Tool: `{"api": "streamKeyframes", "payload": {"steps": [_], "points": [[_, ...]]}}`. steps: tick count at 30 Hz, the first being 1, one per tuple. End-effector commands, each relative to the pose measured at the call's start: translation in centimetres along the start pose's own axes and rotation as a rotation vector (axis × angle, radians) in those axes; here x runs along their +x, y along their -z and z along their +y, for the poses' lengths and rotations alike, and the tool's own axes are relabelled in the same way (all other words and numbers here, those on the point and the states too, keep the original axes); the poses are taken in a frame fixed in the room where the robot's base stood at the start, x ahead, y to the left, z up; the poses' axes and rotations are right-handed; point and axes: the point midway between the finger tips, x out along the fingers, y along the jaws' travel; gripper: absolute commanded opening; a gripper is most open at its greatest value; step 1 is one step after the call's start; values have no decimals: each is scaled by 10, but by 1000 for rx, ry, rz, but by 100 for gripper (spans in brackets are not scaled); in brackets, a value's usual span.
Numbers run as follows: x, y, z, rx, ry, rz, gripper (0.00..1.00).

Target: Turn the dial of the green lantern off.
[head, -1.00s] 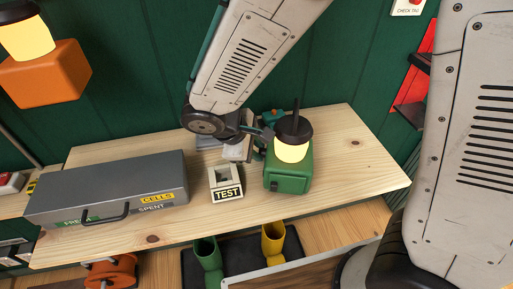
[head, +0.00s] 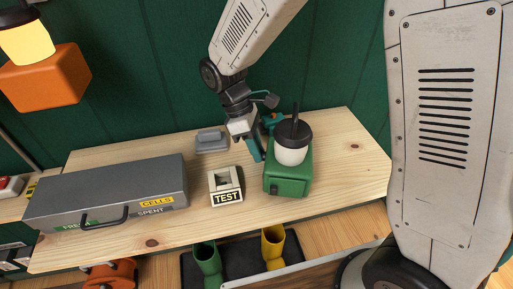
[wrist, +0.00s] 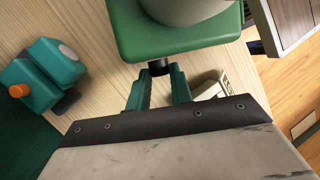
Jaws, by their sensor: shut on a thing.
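The green lantern (head: 288,178) stands upright on the wooden bench, with a black cap and a white globe (head: 291,155) that is not glowing. Its green base also shows at the top of the wrist view (wrist: 180,40). A small black dial (wrist: 160,67) sticks out of the base's side, between my teal fingertips. My gripper (wrist: 160,82) is shut on this dial. In the head view my gripper (head: 256,150) is at the lantern's left side, and the dial is hidden there.
A cream TEST block (head: 226,185) stands just left of the lantern. A grey case (head: 110,190) lies further left, with a grey object (head: 211,141) behind. A teal device (wrist: 45,75) is near the gripper. A lit orange lantern (head: 45,78) is at upper left.

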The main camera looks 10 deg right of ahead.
Motion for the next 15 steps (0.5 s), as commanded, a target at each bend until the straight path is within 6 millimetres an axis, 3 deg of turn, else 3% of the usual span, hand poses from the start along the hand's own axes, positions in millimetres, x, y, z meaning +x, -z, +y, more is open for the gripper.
{"api": "streamKeyframes", "payload": {"steps": [15], "points": [[0,0,1,-19,45,-1,0]]}}
